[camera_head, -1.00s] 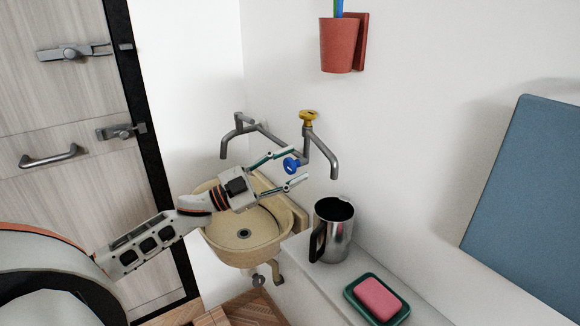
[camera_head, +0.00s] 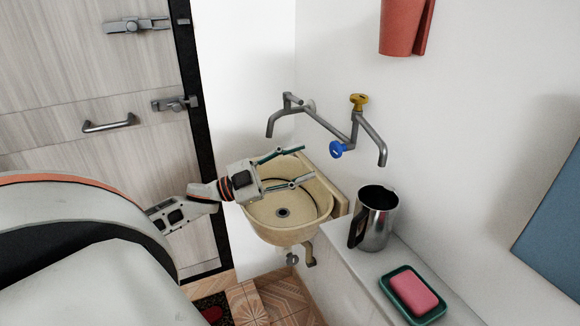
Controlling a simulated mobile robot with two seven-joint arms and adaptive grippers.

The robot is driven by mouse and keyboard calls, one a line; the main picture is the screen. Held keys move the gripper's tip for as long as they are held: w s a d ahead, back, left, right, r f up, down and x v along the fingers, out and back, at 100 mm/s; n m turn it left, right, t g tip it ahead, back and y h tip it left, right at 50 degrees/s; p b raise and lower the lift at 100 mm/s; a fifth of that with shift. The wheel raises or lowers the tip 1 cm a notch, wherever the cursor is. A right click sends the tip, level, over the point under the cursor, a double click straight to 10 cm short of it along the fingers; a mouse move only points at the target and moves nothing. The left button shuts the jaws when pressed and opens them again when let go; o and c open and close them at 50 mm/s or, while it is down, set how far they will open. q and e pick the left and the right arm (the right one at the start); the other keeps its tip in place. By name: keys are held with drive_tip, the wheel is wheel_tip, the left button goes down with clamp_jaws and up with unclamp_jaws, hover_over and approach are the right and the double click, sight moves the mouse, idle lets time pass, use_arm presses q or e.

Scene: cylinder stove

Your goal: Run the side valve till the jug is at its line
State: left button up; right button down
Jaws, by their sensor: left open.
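A steel jug (camera_head: 378,226) with a dark handle stands upright on the ledge, below the right spout (camera_head: 382,156). Its inside is dark; I cannot make out a line or a water level. No stream shows from the spout. A blue knob (camera_head: 336,149) sits low on the wall pipe, and a yellow knob (camera_head: 358,102) sits higher beside the right spout. I cannot tell which is the side valve. My left gripper (camera_head: 308,162) is open and empty over the basin, left of and slightly below the blue knob, apart from it. My right gripper is not in view.
The beige basin (camera_head: 262,226) lies under the left spout (camera_head: 271,125). A pink soap (camera_head: 414,293) in a green dish (camera_head: 433,317) is on the ledge (camera_head: 345,262) in front of the jug. A red cup (camera_head: 402,28) hangs on the wall above.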

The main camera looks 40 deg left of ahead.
use_arm(q)
drive_tip(key=shift+v, duration=1.2)
drive_tip(key=shift+d, duration=0.1)
